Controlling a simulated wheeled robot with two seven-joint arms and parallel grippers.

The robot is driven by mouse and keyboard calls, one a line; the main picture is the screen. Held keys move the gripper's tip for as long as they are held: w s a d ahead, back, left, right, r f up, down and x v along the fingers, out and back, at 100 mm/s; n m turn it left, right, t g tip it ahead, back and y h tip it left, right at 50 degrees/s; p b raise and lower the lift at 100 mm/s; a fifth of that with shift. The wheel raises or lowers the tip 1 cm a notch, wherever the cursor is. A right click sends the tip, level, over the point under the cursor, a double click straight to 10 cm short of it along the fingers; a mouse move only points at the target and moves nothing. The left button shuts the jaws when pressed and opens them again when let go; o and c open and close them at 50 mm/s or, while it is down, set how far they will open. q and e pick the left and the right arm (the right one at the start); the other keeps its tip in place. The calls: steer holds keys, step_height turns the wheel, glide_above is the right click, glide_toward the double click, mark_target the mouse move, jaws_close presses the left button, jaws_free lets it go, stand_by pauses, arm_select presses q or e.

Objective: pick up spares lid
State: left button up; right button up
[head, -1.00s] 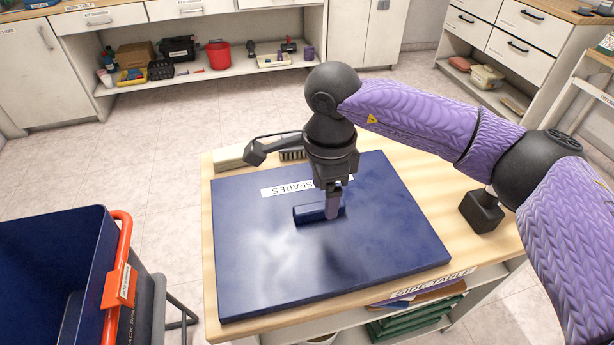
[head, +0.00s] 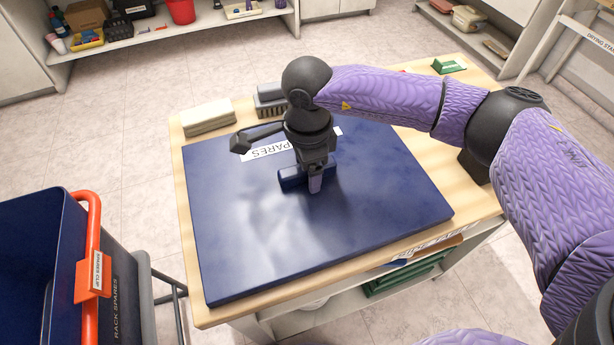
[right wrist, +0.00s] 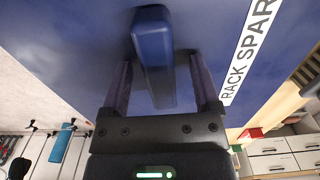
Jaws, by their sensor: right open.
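The spares lid (head: 290,240) is a flat dark blue panel lying on the wooden side table. Its white label ends in "SPARES", and a raised blue bar handle (head: 291,177) stands near its middle. My right gripper (head: 317,180) is at the handle, pointing down. In the right wrist view the open fingers of my right gripper (right wrist: 159,80) stand on either side of the handle (right wrist: 152,45), with gaps visible. The lid's surface (right wrist: 80,60) and its "RACK SPARES" label fill the upper part there. My left gripper is not in view.
A blue bin (head: 35,255) with an orange handle bar (head: 92,235) and "RACK SPARES" lettering stands left of the table. A pale block (head: 208,117), a brush (head: 268,100) and a green item (head: 449,65) sit along the table's back. Open floor lies behind.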

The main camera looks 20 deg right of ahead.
jaws_close()
